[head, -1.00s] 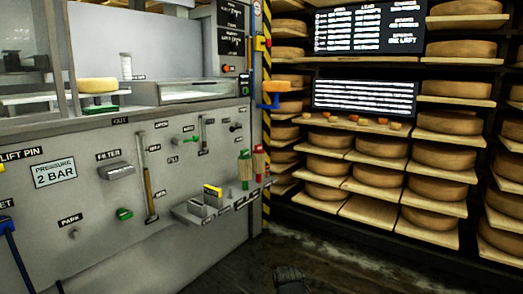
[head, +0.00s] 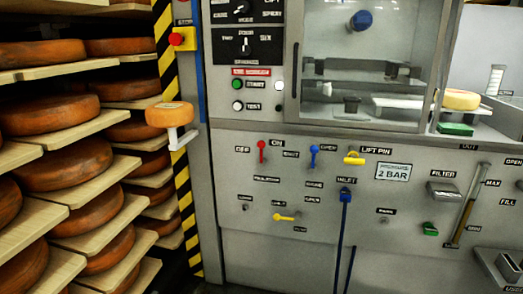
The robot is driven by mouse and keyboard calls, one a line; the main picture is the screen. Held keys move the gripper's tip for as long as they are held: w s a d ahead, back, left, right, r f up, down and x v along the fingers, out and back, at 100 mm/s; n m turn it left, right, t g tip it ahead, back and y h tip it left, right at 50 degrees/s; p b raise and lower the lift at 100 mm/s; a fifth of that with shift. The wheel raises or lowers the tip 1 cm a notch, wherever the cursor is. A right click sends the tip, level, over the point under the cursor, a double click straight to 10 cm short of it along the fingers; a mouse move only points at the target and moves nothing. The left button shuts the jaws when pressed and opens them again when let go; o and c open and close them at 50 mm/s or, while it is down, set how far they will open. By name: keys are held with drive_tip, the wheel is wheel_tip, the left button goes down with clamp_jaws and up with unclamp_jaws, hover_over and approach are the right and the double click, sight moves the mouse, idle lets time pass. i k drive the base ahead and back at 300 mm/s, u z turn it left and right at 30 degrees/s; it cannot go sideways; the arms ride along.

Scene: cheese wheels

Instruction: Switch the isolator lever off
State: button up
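A small red lever (head: 262,151) is mounted on the grey front panel, left of centre in the head view. It stands roughly upright with its knob at the top. A label that seems to read OFF (head: 243,149) is to its left, and an ON label (head: 277,143) is to its upper right. The label below it is too small to read surely, so I cannot confirm that this is the isolator. My gripper is not in view.
A blue lever (head: 314,155) and yellow lift-pin handle (head: 354,159) are to the right. A yellow lever (head: 285,217) is lower down. Cheese shelves (head: 75,180) fill the left.

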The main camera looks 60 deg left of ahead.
sight(260, 145)
drive_tip(key=u, duration=2.15)
